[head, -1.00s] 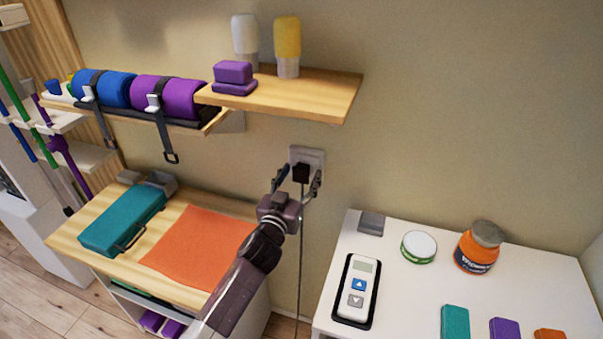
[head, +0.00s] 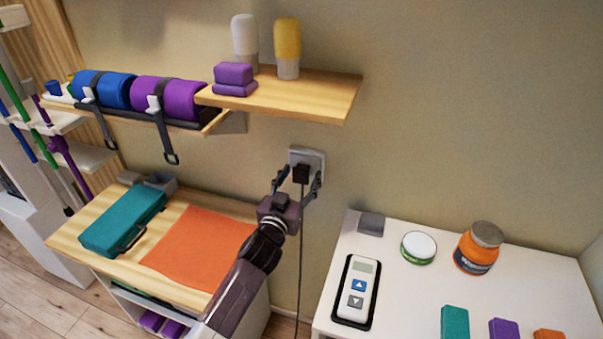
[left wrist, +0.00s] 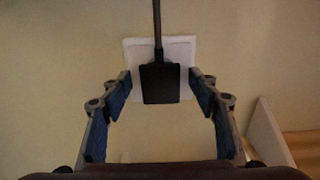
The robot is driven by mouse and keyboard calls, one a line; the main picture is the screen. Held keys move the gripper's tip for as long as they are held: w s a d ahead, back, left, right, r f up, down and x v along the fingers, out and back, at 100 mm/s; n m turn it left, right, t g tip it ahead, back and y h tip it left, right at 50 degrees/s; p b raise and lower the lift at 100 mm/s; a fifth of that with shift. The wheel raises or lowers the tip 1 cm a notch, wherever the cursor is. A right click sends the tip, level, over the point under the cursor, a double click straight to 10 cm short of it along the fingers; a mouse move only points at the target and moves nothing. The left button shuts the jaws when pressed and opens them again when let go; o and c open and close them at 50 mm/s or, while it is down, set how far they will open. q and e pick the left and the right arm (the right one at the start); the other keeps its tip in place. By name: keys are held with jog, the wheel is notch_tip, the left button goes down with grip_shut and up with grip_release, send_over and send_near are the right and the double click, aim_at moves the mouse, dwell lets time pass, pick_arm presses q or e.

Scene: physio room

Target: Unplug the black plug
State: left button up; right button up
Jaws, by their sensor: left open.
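The black plug (head: 301,174) sits in the white wall socket (head: 316,157), and its dark cord hangs straight down the wall. In the left wrist view the plug (left wrist: 160,84) is in front of the socket plate (left wrist: 184,50), with the cord running to the top of the picture. My left gripper (head: 298,184) is open, with one finger on each side of the plug. In the left wrist view the left gripper's fingers (left wrist: 160,92) stand apart from the plug, with a gap on both sides. My right gripper is in neither view.
A wooden shelf (head: 335,95) with bottles and purple blocks is above the socket. A wooden-topped cabinet (head: 195,197) with a teal case (head: 122,222) and orange cloth (head: 200,250) is at left. A white table (head: 410,290) with a remote (head: 357,290) and jars is at right.

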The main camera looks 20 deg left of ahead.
aim_at(300, 177)
pick_arm(q)
grip_shut()
dwell(0.3)
jog(key=shift+s, duration=0.15)
jog(key=shift+s+a+p, duration=0.1)
jog(key=shift+s+p, duration=0.9)
jog(key=shift+s, duration=1.85)
